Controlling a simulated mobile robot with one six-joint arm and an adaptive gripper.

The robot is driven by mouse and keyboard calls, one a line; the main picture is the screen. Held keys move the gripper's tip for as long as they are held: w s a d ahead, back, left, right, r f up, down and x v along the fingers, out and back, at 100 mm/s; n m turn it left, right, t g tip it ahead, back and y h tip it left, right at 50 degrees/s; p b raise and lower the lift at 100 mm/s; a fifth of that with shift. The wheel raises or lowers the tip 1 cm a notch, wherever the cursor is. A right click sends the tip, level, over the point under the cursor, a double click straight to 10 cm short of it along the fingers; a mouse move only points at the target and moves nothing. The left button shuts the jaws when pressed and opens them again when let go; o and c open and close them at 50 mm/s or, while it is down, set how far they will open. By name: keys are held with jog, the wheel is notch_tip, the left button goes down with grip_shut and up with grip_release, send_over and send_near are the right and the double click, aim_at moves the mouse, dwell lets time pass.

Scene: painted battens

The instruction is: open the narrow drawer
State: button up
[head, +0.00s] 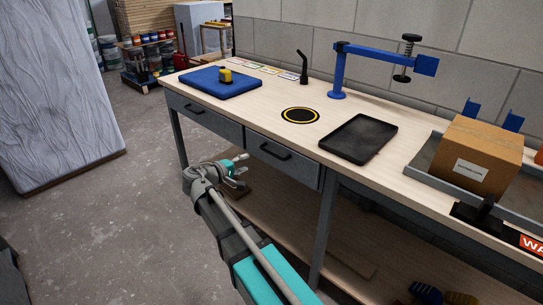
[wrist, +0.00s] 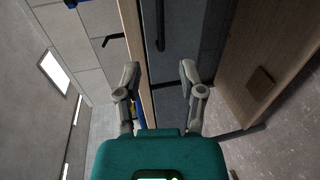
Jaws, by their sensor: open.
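The bench has two grey drawers with dark bar handles, both looking shut. The right drawer (head: 300,170) looks the narrower one; its handle (head: 275,151) is on its front. The wider-looking left drawer (head: 220,124) has its own handle (head: 195,109). My gripper (head: 243,173) is open and empty, in front of the bench near the right drawer's left end. In the wrist view my gripper (wrist: 160,72) has its fingers spread, with a grey drawer front (wrist: 180,50) beyond and a dark handle (wrist: 160,25) between and ahead of the fingertips. No contact is visible.
The benchtop (head: 255,98) holds a blue mat (head: 215,88), a black tray (head: 358,139), a blue clamp arm (head: 340,70) and a cardboard box (head: 478,155). A lower shelf (head: 275,220) runs under the bench.

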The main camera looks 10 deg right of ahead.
aim_at(271, 154)
jog(key=b+x, duration=0.3)
jog(key=x, duration=1)
jog(key=shift+w+d+f, duration=0.1)
jog(key=shift+w+d, duration=0.1)
jog(key=shift+d, duration=0.15)
jog(key=shift+c, duration=0.3)
grip_shut()
